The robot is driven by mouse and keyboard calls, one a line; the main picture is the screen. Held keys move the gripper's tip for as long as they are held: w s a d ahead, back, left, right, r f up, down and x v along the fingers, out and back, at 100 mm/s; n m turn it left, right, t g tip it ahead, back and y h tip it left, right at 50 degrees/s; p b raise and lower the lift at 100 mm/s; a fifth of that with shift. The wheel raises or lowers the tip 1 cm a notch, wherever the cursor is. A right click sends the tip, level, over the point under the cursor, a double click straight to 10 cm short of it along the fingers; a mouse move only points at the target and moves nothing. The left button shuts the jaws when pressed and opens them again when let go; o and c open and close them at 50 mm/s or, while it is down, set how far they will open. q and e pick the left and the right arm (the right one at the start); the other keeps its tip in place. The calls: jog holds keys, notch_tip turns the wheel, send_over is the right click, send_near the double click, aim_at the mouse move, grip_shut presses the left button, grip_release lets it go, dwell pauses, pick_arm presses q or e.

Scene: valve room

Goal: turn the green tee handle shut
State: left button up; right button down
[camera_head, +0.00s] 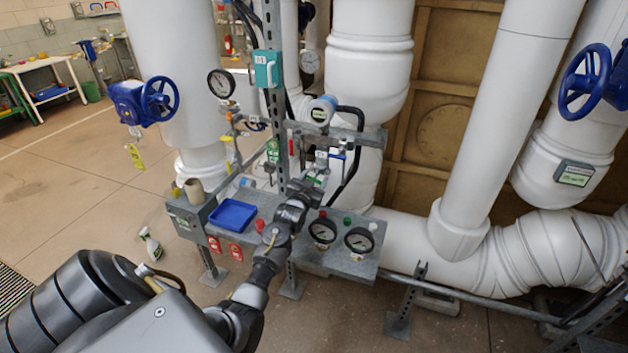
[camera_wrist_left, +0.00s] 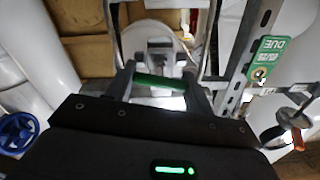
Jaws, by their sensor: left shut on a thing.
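The green tee handle (camera_wrist_left: 160,82) lies crosswise between the two fingers of my left gripper (camera_wrist_left: 160,90) in the left wrist view. The fingers are shut on it, one at each side. Behind the handle is a pale metal valve body. In the head view my left arm reaches from the bottom up over the grey panel, and my left gripper (camera_head: 312,184) is at the pipework above it. There the gripper mostly hides the handle. My right gripper is in neither view.
The grey panel (camera_head: 345,264) carries a blue tray (camera_head: 232,215) and two dial gauges (camera_head: 322,231). A slotted upright post (camera_head: 273,100) stands close to the gripper. Large white pipes rise behind. A spray bottle (camera_head: 150,246) stands on the floor at the left.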

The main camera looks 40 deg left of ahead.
pick_arm(q)
jog(key=m, duration=0.3)
jog(key=shift+m, duration=0.4)
jog(key=m, duration=0.3)
jog(key=shift+m, duration=0.3)
jog(key=m, duration=0.3)
jog(key=shift+d+f+m+p, duration=0.1)
jog(key=shift+m+p, duration=0.2)
jog(key=shift+p, duration=0.05)
jog(key=shift+m, duration=1.9)
jog(key=shift+f, duration=0.1)
jog(key=o, duration=1)
